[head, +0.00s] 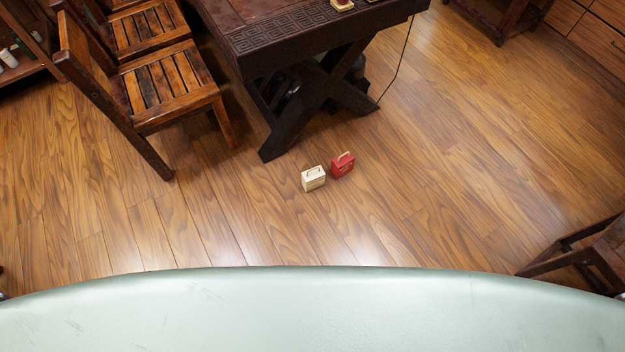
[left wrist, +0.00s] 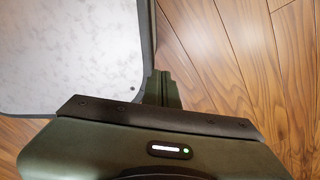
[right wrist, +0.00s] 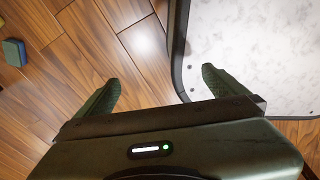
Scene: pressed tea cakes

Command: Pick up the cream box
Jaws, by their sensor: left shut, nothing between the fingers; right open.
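The cream box (head: 313,179) stands on the wooden floor near the middle of the head view, its small handle on top. A red box (head: 342,165) with a handle stands just to its right and slightly farther back. My left gripper (left wrist: 162,76) shows in the left wrist view with its fingers together and nothing between them, above the floor and beside a pale panel. My right gripper (right wrist: 158,88) shows in the right wrist view with its fingers wide apart and empty. Neither gripper shows in the head view, and the cream box is in neither wrist view.
A dark carved table (head: 285,45) with crossed legs stands behind the boxes. Wooden chairs (head: 165,85) are at the left, another piece of wooden furniture (head: 590,255) at the right edge. A blue-green block (right wrist: 14,52) lies on the floor. Floor around the cream box is clear in front.

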